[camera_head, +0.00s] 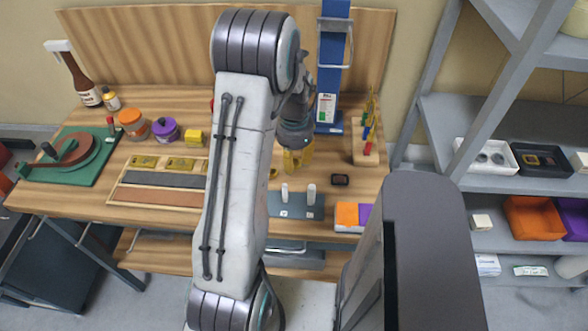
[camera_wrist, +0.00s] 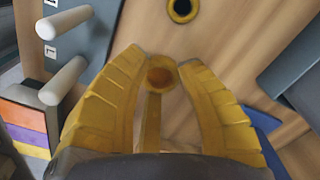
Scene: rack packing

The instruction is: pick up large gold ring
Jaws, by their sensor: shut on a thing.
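My gripper (camera_wrist: 162,72) has yellow ribbed fingers and is shut on a small gold piece (camera_wrist: 160,60) at its fingertips. In the head view, my gripper (camera_head: 298,160) points down over the bench, right of my arm; the held piece cannot be made out there. Another gold ring (camera_wrist: 182,10) with a dark centre lies on the wood beyond the fingertips, apart from them. It also shows in the head view (camera_head: 273,173). I cannot tell from size which ring is the large one.
A grey base (camera_head: 298,207) with two white pegs stands near the bench's front edge; the pegs (camera_wrist: 62,80) show left in the wrist view. A blue stand (camera_head: 333,60) rises behind. Orange and purple blocks (camera_head: 352,214) sit at front.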

